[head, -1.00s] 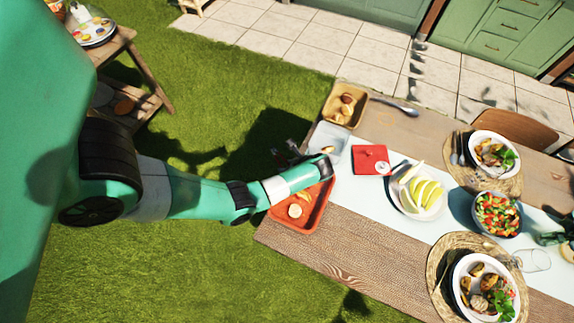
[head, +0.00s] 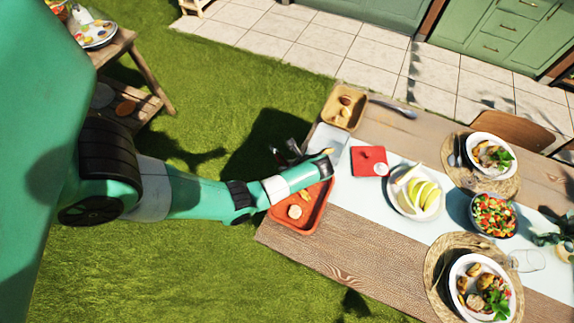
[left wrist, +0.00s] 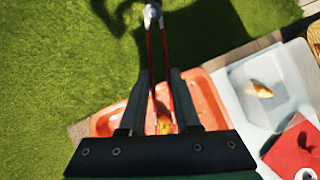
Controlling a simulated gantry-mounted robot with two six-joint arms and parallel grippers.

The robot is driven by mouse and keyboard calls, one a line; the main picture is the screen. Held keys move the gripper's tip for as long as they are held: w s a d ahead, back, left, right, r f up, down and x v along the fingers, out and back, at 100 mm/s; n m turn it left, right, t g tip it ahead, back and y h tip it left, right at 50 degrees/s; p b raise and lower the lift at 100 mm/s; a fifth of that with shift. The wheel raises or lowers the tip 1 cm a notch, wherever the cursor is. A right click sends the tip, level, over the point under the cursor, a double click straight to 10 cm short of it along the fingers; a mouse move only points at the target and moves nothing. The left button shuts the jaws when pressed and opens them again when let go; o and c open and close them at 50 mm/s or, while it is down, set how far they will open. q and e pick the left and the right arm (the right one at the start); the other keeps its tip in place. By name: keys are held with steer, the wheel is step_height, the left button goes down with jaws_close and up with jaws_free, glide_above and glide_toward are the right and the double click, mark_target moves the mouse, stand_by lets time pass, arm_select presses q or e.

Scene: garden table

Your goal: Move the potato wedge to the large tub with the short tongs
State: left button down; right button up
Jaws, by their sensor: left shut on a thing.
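My left gripper (left wrist: 158,105) is shut on the short tongs (left wrist: 152,50), which have red arms and a pale round end. In the head view its dark fingers (head: 287,153) are near the table's left end, partly hidden by my wrist. In the wrist view a golden potato wedge (left wrist: 165,125) shows between the tong arms, over the orange-red tray (left wrist: 212,112); I cannot tell whether the tongs touch it. Beside the tray is a pale tub (left wrist: 245,72) with another wedge (left wrist: 262,90) in it. A tan tub (head: 329,115) stands behind, holding pieces.
The orange-red tray (head: 283,222) also holds a round piece (head: 294,211). A red square item (head: 370,153) lies right of the pale tub (head: 341,135). A plate of melon slices (head: 425,195), a salad bowl (head: 495,215) and set plates lie farther right. The front left wood is bare.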

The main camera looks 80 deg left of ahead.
step_height(320, 180, up, 10)
steer(key=p, duration=0.9)
steer(key=shift+f, duration=0.1)
